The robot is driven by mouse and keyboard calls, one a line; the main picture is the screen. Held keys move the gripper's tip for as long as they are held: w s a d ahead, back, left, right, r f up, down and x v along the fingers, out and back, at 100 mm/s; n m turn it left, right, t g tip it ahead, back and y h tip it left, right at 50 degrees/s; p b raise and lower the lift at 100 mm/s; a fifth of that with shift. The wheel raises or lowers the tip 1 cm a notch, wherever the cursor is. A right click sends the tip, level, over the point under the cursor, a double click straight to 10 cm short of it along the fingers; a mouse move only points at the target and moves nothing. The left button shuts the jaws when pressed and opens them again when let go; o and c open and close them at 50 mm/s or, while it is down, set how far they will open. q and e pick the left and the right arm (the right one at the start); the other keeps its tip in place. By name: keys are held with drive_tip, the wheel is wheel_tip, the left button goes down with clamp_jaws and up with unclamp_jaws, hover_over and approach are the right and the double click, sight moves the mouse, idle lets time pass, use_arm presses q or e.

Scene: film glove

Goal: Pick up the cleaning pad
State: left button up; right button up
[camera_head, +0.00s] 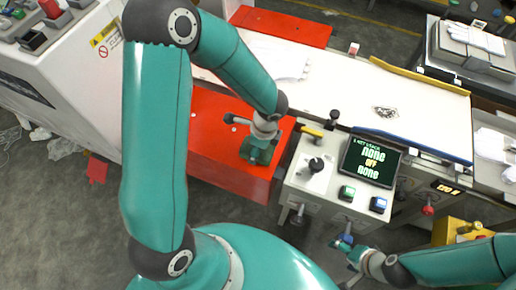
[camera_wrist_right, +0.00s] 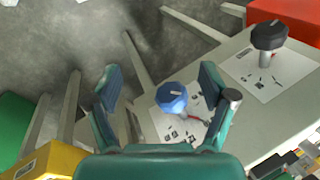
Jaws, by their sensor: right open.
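A small dark, mesh-like clump (camera_head: 385,112), which may be the cleaning pad, lies on the white work surface (camera_head: 425,110) behind the control panel. My right gripper (camera_head: 345,246) is low at the front of the machine, well away from that clump. In the right wrist view its fingers (camera_wrist_right: 160,82) are apart, with a blue knob (camera_wrist_right: 172,97) showing between them; I cannot tell whether they touch it. My left gripper (camera_head: 258,150) points down over the red box (camera_head: 215,160). Its fingers are too small to read. The clump does not show in the wrist view.
The control panel has a lit screen (camera_head: 370,160), a green button (camera_head: 346,193), a blue button (camera_head: 378,204) and a black knob (camera_head: 316,164). A blue edge strip (camera_head: 410,144) borders the work surface. White gloves (camera_head: 475,37) lie on the grey stand at back right.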

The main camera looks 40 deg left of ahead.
use_arm(q)
wheel_tip(320, 180, up, 19)
drive_tip(key=p, duration=0.1)
drive_tip(key=shift+r, duration=0.15)
